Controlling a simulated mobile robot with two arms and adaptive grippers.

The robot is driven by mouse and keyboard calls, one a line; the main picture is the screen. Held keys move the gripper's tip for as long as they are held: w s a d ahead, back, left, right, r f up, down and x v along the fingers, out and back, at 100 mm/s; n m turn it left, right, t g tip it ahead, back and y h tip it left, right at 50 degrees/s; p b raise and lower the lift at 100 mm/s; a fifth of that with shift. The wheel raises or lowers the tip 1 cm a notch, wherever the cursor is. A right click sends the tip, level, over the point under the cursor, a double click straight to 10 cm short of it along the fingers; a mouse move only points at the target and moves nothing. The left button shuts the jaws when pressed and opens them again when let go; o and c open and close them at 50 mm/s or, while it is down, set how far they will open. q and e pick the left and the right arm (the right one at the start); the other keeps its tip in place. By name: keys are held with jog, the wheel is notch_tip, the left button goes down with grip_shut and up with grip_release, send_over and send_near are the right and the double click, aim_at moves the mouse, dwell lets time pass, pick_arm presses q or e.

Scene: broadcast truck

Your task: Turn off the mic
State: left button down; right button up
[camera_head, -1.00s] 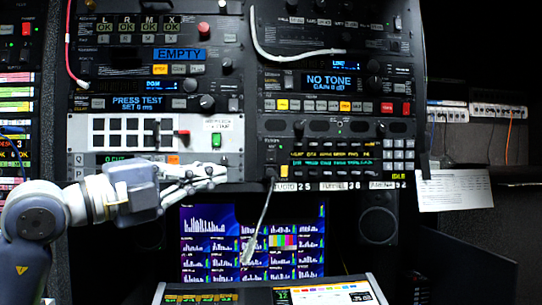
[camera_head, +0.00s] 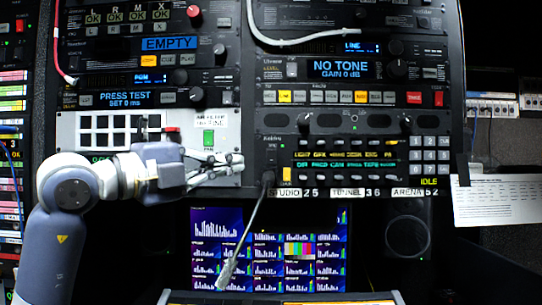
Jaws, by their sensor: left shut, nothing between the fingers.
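A gooseneck mic (camera_head: 246,238) is fixed to the lower left of the intercom panel (camera_head: 350,140) and hangs down at a slant in front of the screen. A lit yellow button (camera_head: 286,174) sits just right of the mic's base. My left gripper (camera_head: 240,163) is shut and empty, with its fingers pointing right. In the picture its tips lie just left of the mic's base, with a small gap; the depth to the panel is hard to tell. My right gripper is not in view.
A white panel (camera_head: 223,120) with a green lit switch (camera_head: 208,138) and a red-topped lever lies behind and above my left gripper. A screen (camera_head: 270,245) with many small graphs stands below. A paper sheet (camera_head: 495,200) hangs at the right.

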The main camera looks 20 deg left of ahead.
pick_arm(q)
jog(key=p, duration=0.6)
send_near(268, 155)
jog(key=w+d, duration=0.1)
jog(key=d, duration=0.1)
jog(key=w+d, duration=0.1)
jog(key=d, duration=0.1)
jog(key=w+d+r, duration=0.1)
jog(key=d, duration=0.1)
jog(key=shift+w+d, duration=0.25)
jog(key=shift+d, duration=0.05)
jog(key=shift+w+a+p, duration=0.35)
jog(key=shift+w+p, duration=0.15)
jog(key=shift+w, duration=0.2)
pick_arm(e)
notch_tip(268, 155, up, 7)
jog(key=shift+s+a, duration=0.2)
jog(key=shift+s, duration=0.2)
pick_arm(q)
jog(key=shift+d, duration=0.1)
